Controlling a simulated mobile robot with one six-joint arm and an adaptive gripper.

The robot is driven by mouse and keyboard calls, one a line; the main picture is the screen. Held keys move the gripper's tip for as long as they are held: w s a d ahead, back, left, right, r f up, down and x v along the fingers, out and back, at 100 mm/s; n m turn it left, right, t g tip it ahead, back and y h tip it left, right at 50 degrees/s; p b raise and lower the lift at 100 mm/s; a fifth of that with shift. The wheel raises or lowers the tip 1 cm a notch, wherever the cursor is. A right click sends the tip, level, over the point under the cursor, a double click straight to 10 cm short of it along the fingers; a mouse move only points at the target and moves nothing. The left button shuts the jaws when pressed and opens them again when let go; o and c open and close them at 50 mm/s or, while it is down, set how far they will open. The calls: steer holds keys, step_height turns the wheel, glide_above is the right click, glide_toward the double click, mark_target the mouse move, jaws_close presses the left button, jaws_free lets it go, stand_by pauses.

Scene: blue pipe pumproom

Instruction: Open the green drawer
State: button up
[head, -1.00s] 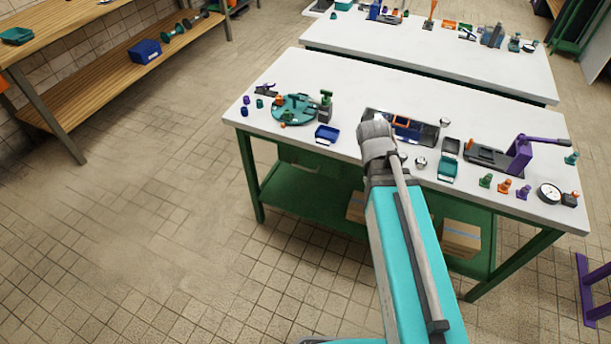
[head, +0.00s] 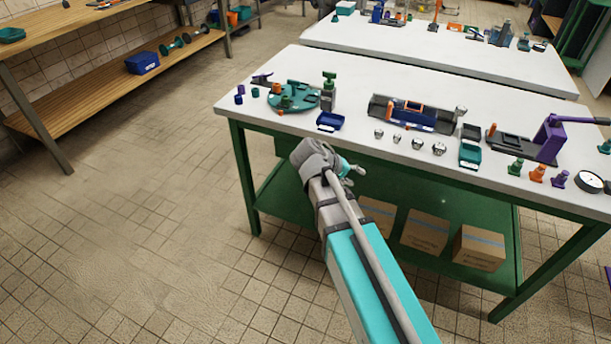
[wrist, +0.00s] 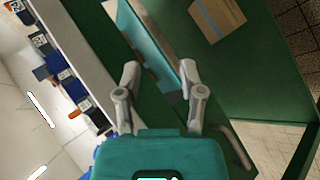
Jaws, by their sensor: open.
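The green drawer front (head: 285,148) is under the white tabletop at the left of the near bench. In the head view my arm hides much of it. My gripper (head: 352,168) is in front of the bench, just below the tabletop edge. In the wrist view my gripper (wrist: 159,74) is open, with nothing visible between its fingertips. A grey bar (wrist: 238,148), seemingly a handle, shows at lower right, apart from the fingers. I cannot tell whether the drawer is shut.
The near bench's white top (head: 255,105) carries a teal round fixture (head: 295,98), a blue tray (head: 330,121) and several small parts. Cardboard boxes (head: 425,232) stand on its green lower shelf (head: 300,205). The tiled floor to the left (head: 150,190) is clear.

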steer(key=w+a+f+n+t+h+b, duration=0.1)
steer(key=a+f+t+b, duration=0.2)
steer(key=a+b, duration=0.5)
steer(key=w+a+f+n+t+h+b, duration=0.1)
steer(key=a+f+t+b, duration=0.3)
steer(key=a+b, duration=0.4)
steer(key=w+a+f+n+t+h+b, duration=0.2)
steer(key=a+f+t+b, duration=0.1)
steer(key=a+b, duration=0.5)
steer(key=shift+a+f+n+t+b, duration=0.3)
steer(key=shift+f+n+b, duration=0.1)
steer(key=shift+f, duration=0.15)
steer(key=shift+w+d, duration=0.15)
steer(key=shift+w, duration=0.05)
steer(key=p+x, duration=0.2)
steer(key=x, duration=1.1)
steer(key=shift+w+d+r, duration=0.15)
steer(key=shift+d+r, duration=0.05)
steer(key=shift+d, duration=0.05)
